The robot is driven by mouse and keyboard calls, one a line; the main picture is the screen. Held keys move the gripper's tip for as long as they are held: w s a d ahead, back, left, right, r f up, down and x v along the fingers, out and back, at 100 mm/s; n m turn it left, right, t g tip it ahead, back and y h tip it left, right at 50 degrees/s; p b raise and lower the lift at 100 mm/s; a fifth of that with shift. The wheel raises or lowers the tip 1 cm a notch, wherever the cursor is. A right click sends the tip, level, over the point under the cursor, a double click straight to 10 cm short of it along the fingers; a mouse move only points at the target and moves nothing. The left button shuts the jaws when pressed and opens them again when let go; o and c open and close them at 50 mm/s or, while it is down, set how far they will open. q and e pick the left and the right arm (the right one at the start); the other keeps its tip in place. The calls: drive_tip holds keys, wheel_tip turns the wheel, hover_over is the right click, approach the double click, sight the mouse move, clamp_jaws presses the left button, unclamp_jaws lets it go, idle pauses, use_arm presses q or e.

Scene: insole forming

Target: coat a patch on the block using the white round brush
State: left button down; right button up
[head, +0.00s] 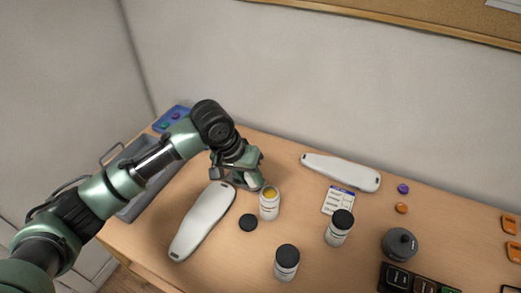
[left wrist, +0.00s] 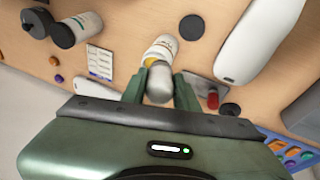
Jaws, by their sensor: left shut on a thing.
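My left gripper (head: 243,184) is shut on a pale, round-ended thing, seemingly the white round brush (left wrist: 158,84). It shows between the fingers in the left wrist view; its far end is hidden. In the head view the gripper hangs just behind and left of an open white jar (head: 269,207) with yellow contents. The jar also shows beyond the held thing in the left wrist view (left wrist: 164,47); whether they touch is unclear. A long white block (head: 203,220) lies at left, another white block (head: 341,172) near the wall. My right gripper is not in view.
A black lid (head: 248,222) lies between block and open jar. Black-capped jars (head: 287,262) (head: 339,228), a card (head: 338,200) and a grey pot (head: 400,244) stand to the right. A grey tray (head: 137,205) is at left.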

use_arm(q)
drive_tip(key=shift+m+h, duration=0.5)
drive_tip(key=w+d+f+b, duration=0.1)
drive_tip(key=f, duration=0.1)
drive_tip(key=w+d+f+b, duration=0.1)
drive_tip(key=f+b, duration=0.1)
drive_tip(key=w+d+f+b, duration=0.1)
drive_tip(key=f+b, duration=0.1)
drive_tip(key=shift+w+d, duration=0.2)
drive_tip(key=shift+w, duration=0.1)
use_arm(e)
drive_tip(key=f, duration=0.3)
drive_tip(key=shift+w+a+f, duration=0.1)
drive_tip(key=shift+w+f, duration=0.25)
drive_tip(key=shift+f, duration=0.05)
use_arm(q)
drive_tip(key=shift+f, duration=0.65)
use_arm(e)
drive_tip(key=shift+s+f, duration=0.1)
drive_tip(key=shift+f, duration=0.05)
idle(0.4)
use_arm(q)
drive_tip(key=shift+s+f, duration=0.2)
drive_tip(key=shift+f, duration=0.05)
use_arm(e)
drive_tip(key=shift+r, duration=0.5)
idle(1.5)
use_arm(q)
drive_tip(key=shift+r+p, duration=0.1)
drive_tip(key=shift+p, duration=0.2)
